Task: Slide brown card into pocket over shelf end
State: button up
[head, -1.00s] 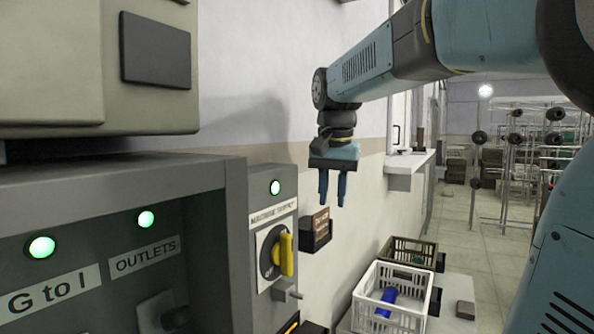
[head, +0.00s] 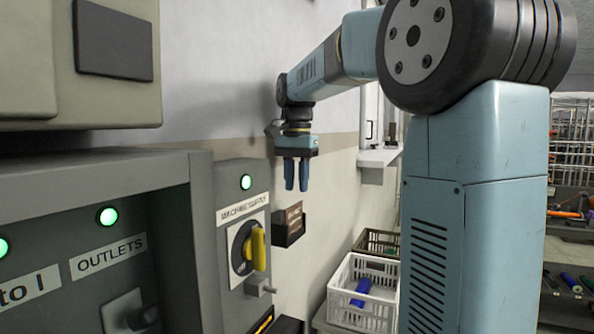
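A brown card (head: 294,216) with faint lettering shows at a small dark pocket (head: 286,238) on the wall, to the right of the yellow switch. Its lower part is hidden by the pocket front; I cannot tell how deep it sits. My gripper (head: 297,188) points down, higher in the picture than the card. Its two blue fingers stand apart with a narrow gap, and nothing shows between them. A pale shelf or bench top (head: 322,322) shows below the pocket, largely covered by crates.
A grey cabinet with a yellow rotary switch (head: 257,249) stands left of the pocket. A white crate (head: 345,307) holds a blue item, with a brown crate (head: 374,240) behind. A white ledge (head: 379,157) juts from the wall farther back. My arm hides much of the right side.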

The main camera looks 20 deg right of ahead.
jog(key=shift+f, duration=2.65)
jog(key=shift+c, duration=0.3)
grip_shut()
jog(key=shift+r, duration=3.8)
